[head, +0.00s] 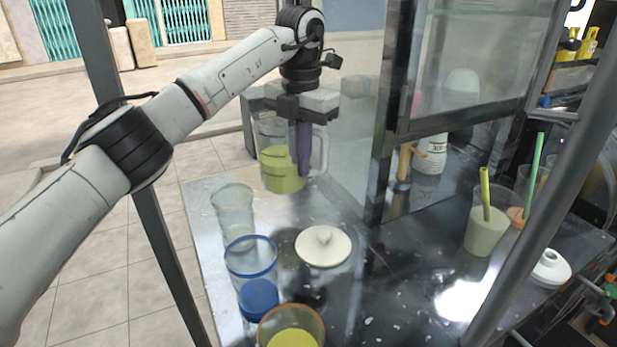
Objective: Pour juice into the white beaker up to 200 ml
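A clear pitcher (270,145) holds yellow-green juice (280,172) in its lower part and stands nearly upright in the head view. My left gripper (301,172) points down at the pitcher's handle side, its purple fingers closed there. I cannot tell clearly whether the pitcher's base is clear of the table. A clear, whitish beaker (233,212) stands just left of and nearer than the pitcher, and looks empty. A blue-rimmed beaker (252,262) with blue at its bottom stands in front of it. My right gripper is out of view.
A white lid (323,246) lies on the metal table (390,290). An orange-rimmed cup (291,330) with yellow contents stands at the front. A drink cup (484,232) with a straw is at right. A glass cabinet and metal posts (395,110) bound the right side.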

